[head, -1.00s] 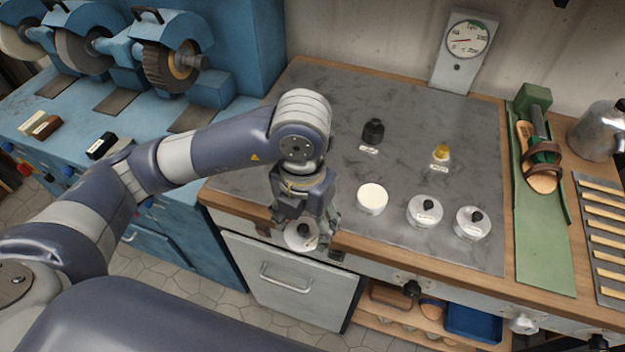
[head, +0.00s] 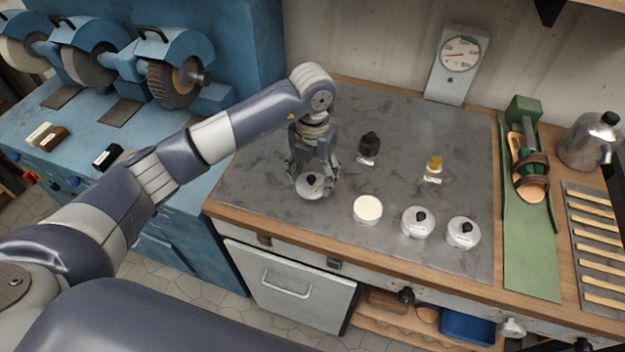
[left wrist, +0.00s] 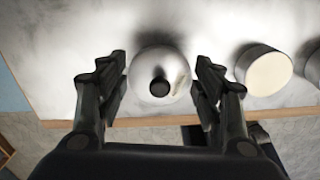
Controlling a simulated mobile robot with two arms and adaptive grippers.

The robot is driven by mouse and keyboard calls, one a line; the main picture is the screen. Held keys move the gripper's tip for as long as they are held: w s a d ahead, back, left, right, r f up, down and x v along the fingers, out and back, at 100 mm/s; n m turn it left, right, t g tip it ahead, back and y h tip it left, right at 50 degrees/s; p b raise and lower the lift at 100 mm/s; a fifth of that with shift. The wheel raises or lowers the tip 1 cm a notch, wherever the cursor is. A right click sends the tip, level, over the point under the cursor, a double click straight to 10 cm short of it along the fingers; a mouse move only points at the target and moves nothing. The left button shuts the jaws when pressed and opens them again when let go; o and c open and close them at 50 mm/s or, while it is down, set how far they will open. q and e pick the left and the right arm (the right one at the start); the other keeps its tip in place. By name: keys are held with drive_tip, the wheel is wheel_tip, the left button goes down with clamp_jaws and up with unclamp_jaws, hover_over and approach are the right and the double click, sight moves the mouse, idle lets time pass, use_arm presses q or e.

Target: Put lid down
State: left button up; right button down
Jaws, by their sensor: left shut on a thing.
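The grey lid (head: 308,192) with a black knob is at the left front part of the metal worktop (head: 255,165). My left gripper (head: 313,178) points down and is shut on it. In the left wrist view the lid (left wrist: 152,62) lies between the two fingers (left wrist: 160,85), and a small pale label shows at its right side. I cannot tell whether the lid touches the worktop. An open jar (head: 367,210) with a cream-white filling stands just right of the lid; it also shows in the left wrist view (left wrist: 265,72). My right gripper is out of view.
Two lidded jars (head: 417,223) (head: 463,233) stand right of the open jar. A black bottle (head: 369,146) and a yellow-topped bottle (head: 433,168) stand further back. The worktop's wooden front edge (head: 290,237) runs nearby.

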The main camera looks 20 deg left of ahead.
sight(312, 184)
use_arm(q)
wheel_tip(312, 184, down, 3)
drive_tip(key=shift+s+p, duration=0.15)
drive_tip(key=shift+p, duration=0.55)
drive_tip(key=shift+f, duration=0.1)
drive_tip(key=o, duration=0.4)
drive_tip(key=shift+f, duration=0.15)
drive_tip(key=o, duration=0.5)
drive_tip(key=shift+c, duration=0.2)
